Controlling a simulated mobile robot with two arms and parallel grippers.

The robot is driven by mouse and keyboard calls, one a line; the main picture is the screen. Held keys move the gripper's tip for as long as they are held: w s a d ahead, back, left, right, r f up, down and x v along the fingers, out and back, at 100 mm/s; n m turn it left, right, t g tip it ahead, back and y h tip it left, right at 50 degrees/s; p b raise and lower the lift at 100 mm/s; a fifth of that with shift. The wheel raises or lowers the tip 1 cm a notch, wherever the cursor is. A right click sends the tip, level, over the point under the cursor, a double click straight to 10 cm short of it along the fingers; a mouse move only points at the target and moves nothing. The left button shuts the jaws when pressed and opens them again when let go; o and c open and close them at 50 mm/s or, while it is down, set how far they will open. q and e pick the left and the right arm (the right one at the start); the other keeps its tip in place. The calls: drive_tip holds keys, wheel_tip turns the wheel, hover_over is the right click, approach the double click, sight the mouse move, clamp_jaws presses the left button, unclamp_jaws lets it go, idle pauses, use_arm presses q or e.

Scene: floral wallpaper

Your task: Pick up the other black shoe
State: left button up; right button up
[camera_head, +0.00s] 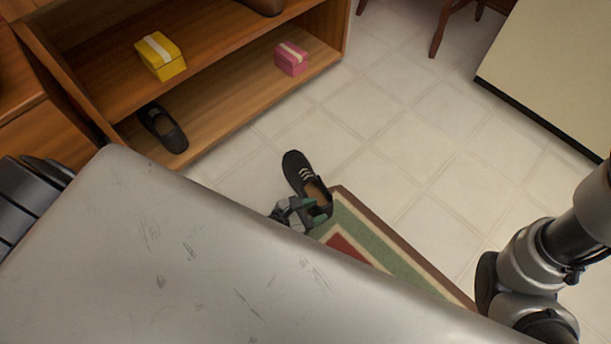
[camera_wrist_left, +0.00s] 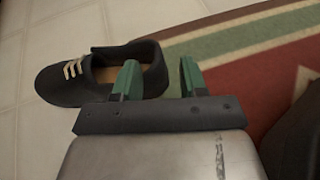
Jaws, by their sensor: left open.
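A black lace-up shoe (camera_head: 297,170) with pale laces lies on the tiled floor, its heel end at the corner of the patterned rug. It also shows in the left wrist view (camera_wrist_left: 72,88), at the left. My left gripper (camera_head: 306,210) is at the heel end of this shoe. In the left wrist view my left gripper (camera_wrist_left: 159,78) is open, its green fingers apart. One finger overlaps the heel of the shoe; the other is over the rug. I cannot tell whether they touch it. Another black shoe (camera_head: 170,136) is on the lower shelf. My right gripper is not visible.
The wooden shelf unit (camera_head: 225,103) at upper left also holds a yellow box (camera_head: 160,56) and a pink box (camera_head: 291,59). The rug (camera_head: 383,251) lies beside the shoe. Tiled floor (camera_head: 390,130) is clear to its right. A pale cabinet (camera_head: 560,65) stands at upper right.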

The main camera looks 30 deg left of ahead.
sight(326, 206)
use_arm(q)
drive_tip(key=b+x, duration=0.1)
drive_tip(key=x, duration=0.3)
drive_tip(key=shift+w+d, duration=0.15)
drive_tip(key=shift+w, duration=0.2)
drive_tip(key=shift+r, duration=0.1)
clamp_jaws()
